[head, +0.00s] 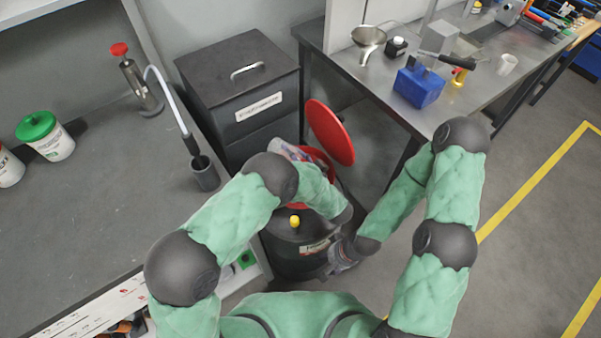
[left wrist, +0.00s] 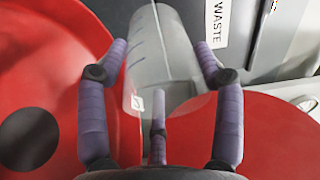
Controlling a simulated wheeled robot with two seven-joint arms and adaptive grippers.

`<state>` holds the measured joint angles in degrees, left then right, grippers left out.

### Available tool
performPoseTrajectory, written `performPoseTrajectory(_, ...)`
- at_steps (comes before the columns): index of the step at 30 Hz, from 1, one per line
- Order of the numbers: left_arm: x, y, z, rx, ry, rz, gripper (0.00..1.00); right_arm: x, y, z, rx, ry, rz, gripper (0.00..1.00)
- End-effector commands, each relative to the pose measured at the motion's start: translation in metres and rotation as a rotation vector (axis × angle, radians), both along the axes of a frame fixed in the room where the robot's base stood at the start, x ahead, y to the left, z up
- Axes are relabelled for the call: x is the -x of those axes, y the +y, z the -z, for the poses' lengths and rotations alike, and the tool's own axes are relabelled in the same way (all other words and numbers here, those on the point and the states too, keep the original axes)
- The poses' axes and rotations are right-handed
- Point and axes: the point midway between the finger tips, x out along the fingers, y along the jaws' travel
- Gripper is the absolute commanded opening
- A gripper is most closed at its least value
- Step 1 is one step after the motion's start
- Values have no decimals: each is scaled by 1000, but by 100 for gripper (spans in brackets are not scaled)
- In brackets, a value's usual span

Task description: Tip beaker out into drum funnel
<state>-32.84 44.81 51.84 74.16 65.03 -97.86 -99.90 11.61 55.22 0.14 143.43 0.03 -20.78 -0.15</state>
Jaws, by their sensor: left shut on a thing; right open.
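My left gripper (head: 291,152) is over the drum funnel in the head view, partly hidden by my arm. In the left wrist view its purple fingers (left wrist: 162,55) are shut on a clear beaker (left wrist: 167,65), which looks tilted; its contents are unclear. The red funnel (left wrist: 65,70) with a dark hole shows there at the left, close to the beaker. Its red rim (head: 322,160) also shows in the head view. A round red lid (head: 331,132) stands raised behind it. The black drum (head: 290,248) is below. My right gripper (head: 341,257) is open beside the drum.
A dark cabinet (head: 238,85) labelled waste stands behind the drum. The right bench (head: 375,80) holds a metal funnel (head: 368,38) and blue block (head: 418,87). Floor at right is clear.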

Motion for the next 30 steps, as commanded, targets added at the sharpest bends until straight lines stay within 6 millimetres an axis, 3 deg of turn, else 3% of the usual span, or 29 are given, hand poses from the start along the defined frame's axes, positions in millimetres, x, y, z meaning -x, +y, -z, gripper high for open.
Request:
performPoseTrajectory(6,-12,11,-13,184,118,-2,33,0,0,-1,0,0,0,49)
performPoseTrajectory(17,-16,15,-15,226,156,5,33,0,0,1,0,0,0,49)
performPoseTrajectory(30,-17,16,-25,307,220,7,33,0,0,-41,0,0,0,49)
